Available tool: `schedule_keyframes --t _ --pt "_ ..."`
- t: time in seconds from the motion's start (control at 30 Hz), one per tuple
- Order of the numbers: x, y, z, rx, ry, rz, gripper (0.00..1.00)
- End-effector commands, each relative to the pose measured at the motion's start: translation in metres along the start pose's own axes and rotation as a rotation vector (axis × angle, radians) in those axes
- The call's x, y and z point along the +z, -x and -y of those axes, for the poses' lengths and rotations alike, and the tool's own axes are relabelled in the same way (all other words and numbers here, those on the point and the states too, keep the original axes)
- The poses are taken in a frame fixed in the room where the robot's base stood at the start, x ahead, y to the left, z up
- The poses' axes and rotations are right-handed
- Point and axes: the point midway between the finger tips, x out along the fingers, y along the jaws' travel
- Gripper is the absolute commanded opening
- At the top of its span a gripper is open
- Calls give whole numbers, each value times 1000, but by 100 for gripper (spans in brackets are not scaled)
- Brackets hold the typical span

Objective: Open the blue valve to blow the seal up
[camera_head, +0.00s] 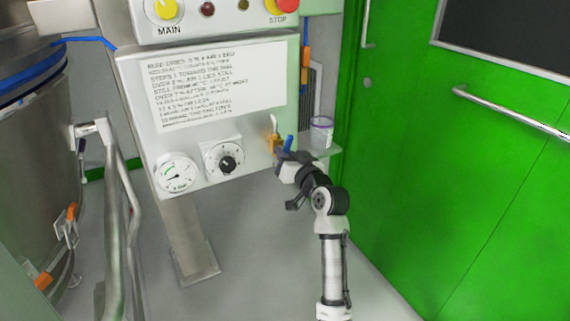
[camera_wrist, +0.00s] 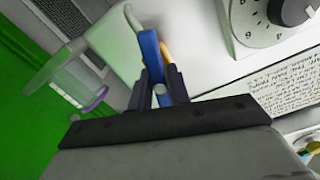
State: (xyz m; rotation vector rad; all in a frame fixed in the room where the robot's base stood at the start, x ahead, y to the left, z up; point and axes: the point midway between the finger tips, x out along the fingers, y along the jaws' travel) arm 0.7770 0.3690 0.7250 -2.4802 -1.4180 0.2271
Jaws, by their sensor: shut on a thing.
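The blue valve lever (camera_head: 288,143) is at the lower right of the white control panel (camera_head: 215,115), beside a brass-coloured valve body (camera_head: 273,135). In the wrist view the blue lever (camera_wrist: 152,58) stands between the two dark fingers. My gripper (camera_wrist: 158,90) is shut on the lever. In the head view my gripper (camera_head: 283,158) reaches the panel's right lower corner from below, and its fingers are partly hidden by the wrist. A gauge (camera_head: 177,173) and a black dial knob (camera_head: 226,164) sit on the panel left of the valve.
A clear jar with a purple rim (camera_head: 321,132) stands on a small shelf just right of my gripper. A green door (camera_head: 470,130) with a rail is on the right. A steel vessel (camera_head: 40,150) and metal rails (camera_head: 113,220) are on the left.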

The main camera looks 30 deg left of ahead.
Motion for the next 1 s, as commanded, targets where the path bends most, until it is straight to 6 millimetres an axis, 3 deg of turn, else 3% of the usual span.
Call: schedule_keyframes --t 0.4,1.0 --pt "2 0 -1 0 264 0 0" --pt "0 0 0 0 335 2 0"
